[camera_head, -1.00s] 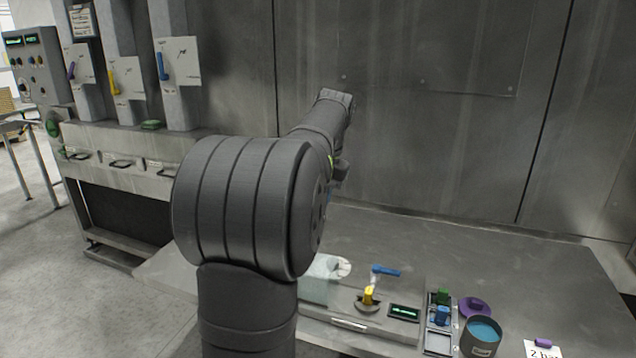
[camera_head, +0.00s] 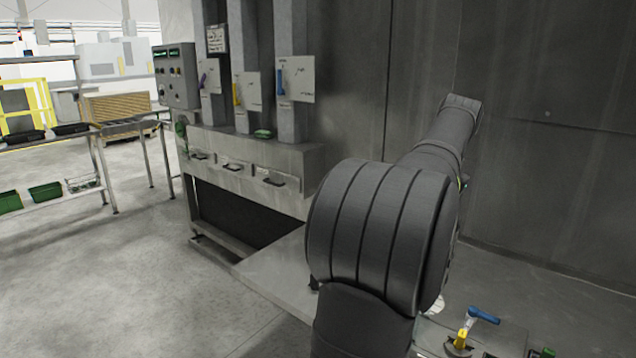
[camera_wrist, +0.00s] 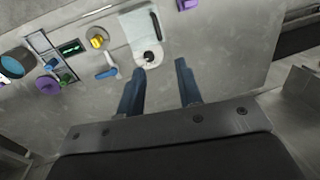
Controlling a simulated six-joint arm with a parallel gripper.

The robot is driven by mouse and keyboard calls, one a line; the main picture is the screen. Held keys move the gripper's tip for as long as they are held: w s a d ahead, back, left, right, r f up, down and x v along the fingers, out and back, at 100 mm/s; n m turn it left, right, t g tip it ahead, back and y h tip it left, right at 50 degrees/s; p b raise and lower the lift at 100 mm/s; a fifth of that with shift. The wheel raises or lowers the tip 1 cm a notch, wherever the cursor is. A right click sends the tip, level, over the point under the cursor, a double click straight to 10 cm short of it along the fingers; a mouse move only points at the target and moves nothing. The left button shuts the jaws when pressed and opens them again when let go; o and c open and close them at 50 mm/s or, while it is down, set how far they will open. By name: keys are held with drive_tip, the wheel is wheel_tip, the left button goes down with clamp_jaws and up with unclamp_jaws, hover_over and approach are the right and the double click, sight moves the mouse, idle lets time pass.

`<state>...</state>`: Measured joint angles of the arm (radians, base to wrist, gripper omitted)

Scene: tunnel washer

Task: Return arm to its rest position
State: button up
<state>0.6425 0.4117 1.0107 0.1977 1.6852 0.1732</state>
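My arm stands raised and bent in the head view, its dark links covering part of the bench. My gripper (camera_wrist: 161,72) shows in the wrist view with its two blue-grey fingers spread apart and nothing between them. It hangs above the grey bench top (camera_wrist: 215,50), clear of the things on it. In the head view the gripper is hidden behind my arm.
A blue-handled valve (camera_head: 483,316) and a yellow knob (camera_head: 461,339) sit on the bench. The wrist view also shows a purple disc (camera_wrist: 47,85) and a teal-filled pot (camera_wrist: 14,66). Lever panels (camera_head: 295,80) stand left of my arm.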

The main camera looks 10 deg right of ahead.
drive_tip(key=f, duration=0.5)
drive_tip(key=w+a+f, duration=0.1)
drive_tip(key=f, duration=0.5)
drive_tip(key=w+a+f, duration=0.1)
drive_tip(key=f, duration=0.4)
drive_tip(key=shift+w+a+f, duration=0.1)
drive_tip(key=shift+f, duration=0.3)
drive_tip(key=shift+r, duration=0.1)
